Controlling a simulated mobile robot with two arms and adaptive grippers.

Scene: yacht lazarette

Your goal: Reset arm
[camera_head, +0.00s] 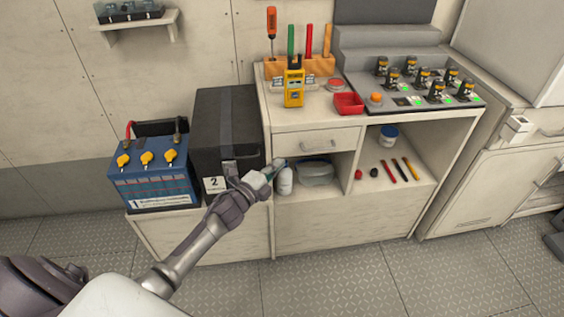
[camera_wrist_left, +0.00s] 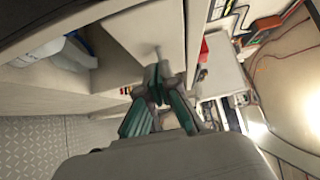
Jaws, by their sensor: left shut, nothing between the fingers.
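My left arm reaches in from the lower left in the head view. Its gripper (camera_head: 274,170) is in front of the cabinet, at the right edge of the black box (camera_head: 226,133) marked 2 and just above a white bottle (camera_head: 285,181). In the left wrist view the gripper (camera_wrist_left: 160,82) has its greenish fingers together, with nothing between them. The cabinet front lies close beyond them. My right gripper shows in neither view.
A blue battery (camera_head: 152,172) with yellow caps stands left of the black box. The cabinet's drawer (camera_head: 305,141) is shut above open shelves. A yellow meter (camera_head: 294,88) and red tray (camera_head: 348,103) sit on the counter. The floor (camera_head: 330,280) in front is clear.

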